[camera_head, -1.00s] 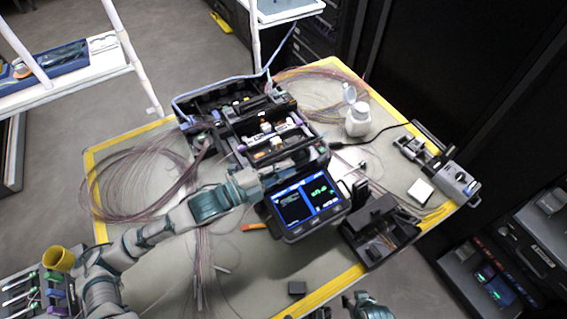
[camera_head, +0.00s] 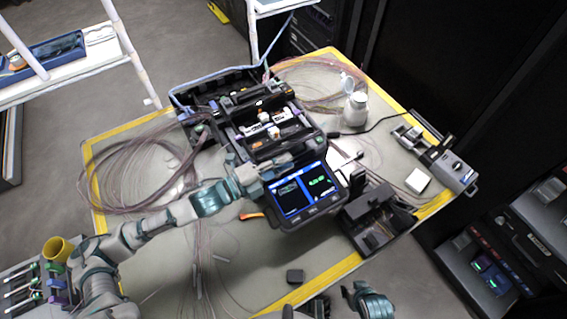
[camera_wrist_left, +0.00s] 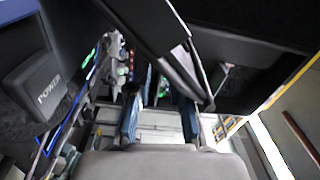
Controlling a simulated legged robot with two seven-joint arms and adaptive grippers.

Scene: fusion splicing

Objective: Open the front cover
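The fusion splicer (camera_head: 265,125) is a black unit at the table's middle, with a lit screen (camera_head: 303,194) facing front. Its working parts show behind the screen. My left gripper (camera_head: 284,161) is just behind the screen's upper left edge, low over the splicer. In the left wrist view its two blue-sided fingers (camera_wrist_left: 160,115) stand apart, with nothing clearly held between them. A dark panel (camera_wrist_left: 250,72) of the splicer is close above and right of the fingers there; I cannot tell whether they touch. My right gripper (camera_head: 362,292) is at the bottom edge, partly cut off, away from the splicer.
A black tool (camera_head: 375,220) stands right of the screen. A white bottle (camera_head: 355,108) and a grey device (camera_head: 450,168) are farther right. Coiled fibres (camera_head: 135,175) lie at the left. The table's front middle is mostly clear.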

